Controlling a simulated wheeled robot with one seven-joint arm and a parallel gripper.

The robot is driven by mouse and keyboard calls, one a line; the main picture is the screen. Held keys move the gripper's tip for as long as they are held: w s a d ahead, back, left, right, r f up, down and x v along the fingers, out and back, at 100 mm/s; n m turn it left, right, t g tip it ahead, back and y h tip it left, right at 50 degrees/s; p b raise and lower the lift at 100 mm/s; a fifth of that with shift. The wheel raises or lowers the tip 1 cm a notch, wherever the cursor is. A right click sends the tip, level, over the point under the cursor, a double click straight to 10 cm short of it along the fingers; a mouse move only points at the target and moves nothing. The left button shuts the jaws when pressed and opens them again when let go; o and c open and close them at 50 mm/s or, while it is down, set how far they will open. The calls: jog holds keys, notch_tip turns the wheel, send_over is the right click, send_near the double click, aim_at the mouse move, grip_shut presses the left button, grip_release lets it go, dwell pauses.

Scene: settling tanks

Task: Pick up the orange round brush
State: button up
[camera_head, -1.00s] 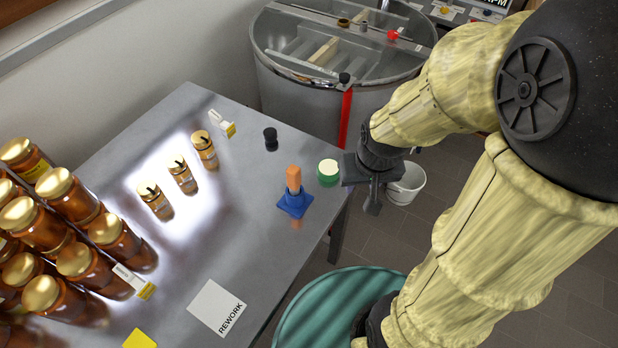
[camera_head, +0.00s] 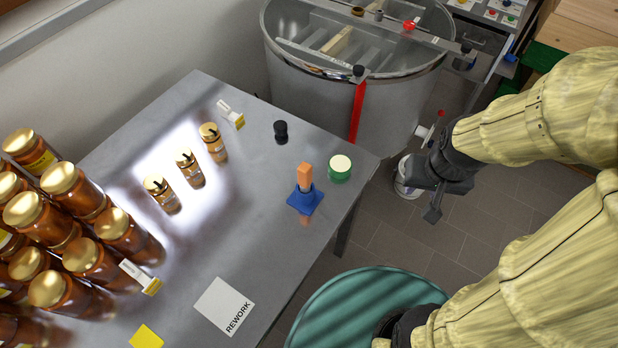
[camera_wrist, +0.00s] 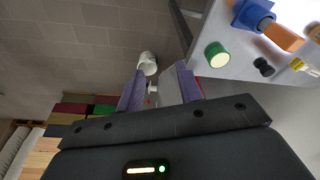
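An orange block-like handle (camera_head: 305,175) stands upright in a blue square-based holder (camera_head: 305,200) near the right edge of the grey table; I take it as the orange round brush. No bristles can be made out. In the wrist view the orange handle (camera_wrist: 284,37) and the blue holder (camera_wrist: 252,14) show at the upper right, outside the fingers. My gripper (camera_head: 433,212) is off the table's right side, over the floor, well apart from the brush. Its two fingers (camera_wrist: 160,80) are spread with nothing between them.
A green-and-white round container (camera_head: 340,168) and a black knobbed piece (camera_head: 281,132) stand near the brush. Jars (camera_head: 75,225) crowd the table's left. A metal tank (camera_head: 340,85) stands behind, a teal round drum (camera_head: 350,305) in front. A white bucket (camera_wrist: 148,62) is on the floor.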

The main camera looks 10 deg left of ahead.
jog(key=shift+o, duration=0.4)
jog(key=shift+o, duration=1.4)
jog(key=shift+w+a, duration=0.1)
notch_tip(320, 180, up, 4)
jog(key=m+g, duration=0.3)
jog(key=m, duration=0.1)
send_over(307, 166)
jog(key=shift+r+p, duration=0.2)
jog(key=shift+p, duration=0.2)
jog(key=shift+f, duration=0.1)
notch_tip(307, 166, down, 12)
jog(key=shift+f+p, duration=0.1)
jog(key=shift+p, duration=0.95)
